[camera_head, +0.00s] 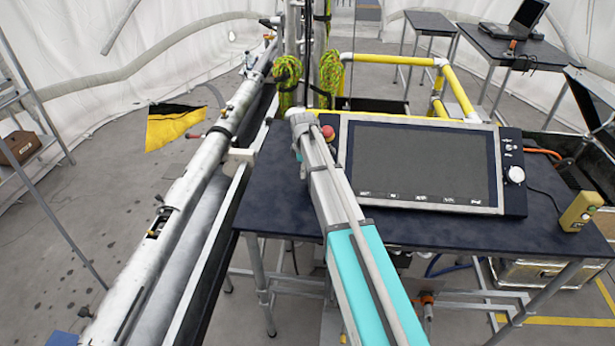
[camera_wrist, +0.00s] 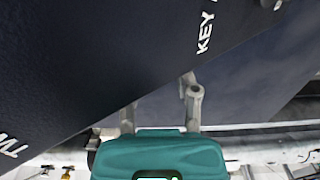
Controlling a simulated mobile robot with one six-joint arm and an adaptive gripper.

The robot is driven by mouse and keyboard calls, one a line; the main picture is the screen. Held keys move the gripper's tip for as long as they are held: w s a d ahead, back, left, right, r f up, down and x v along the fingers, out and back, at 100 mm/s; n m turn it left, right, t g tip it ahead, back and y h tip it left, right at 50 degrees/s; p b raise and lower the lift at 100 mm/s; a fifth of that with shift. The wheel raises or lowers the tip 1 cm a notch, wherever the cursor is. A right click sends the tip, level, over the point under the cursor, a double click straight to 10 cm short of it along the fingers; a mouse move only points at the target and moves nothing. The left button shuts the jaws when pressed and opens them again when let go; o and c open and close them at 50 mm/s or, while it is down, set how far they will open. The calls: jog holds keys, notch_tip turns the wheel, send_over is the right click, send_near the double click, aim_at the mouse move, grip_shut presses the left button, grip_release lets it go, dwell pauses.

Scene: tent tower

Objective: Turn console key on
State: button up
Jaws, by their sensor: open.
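The console (camera_head: 425,163) with its big dark screen sits on a dark table. In the wrist view, its dark panel (camera_wrist: 90,60) fills the upper left and bears a white "KEY" label (camera_wrist: 206,28). A small pale metal part at the top edge beside the label is cut off, and I cannot tell whether it is the key. My gripper (camera_wrist: 158,95) is open and empty, its two grey fingers apart near the panel's lower edge, below the label.
A red button (camera_head: 327,132) and a white knob (camera_head: 515,175) flank the screen. A yellow device (camera_head: 580,211) stands at the right of the table (camera_head: 290,190). A long white tube (camera_head: 190,180) runs along the left. Yellow-green ropes (camera_head: 331,76) hang behind.

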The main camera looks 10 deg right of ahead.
jog(key=shift+f, duration=0.5)
grip_shut()
jog(key=shift+d, duration=0.5)
jog(key=shift+s+a+b, duration=0.1)
jog(key=shift+a+b, duration=0.2)
jog(key=shift+a, duration=0.3)
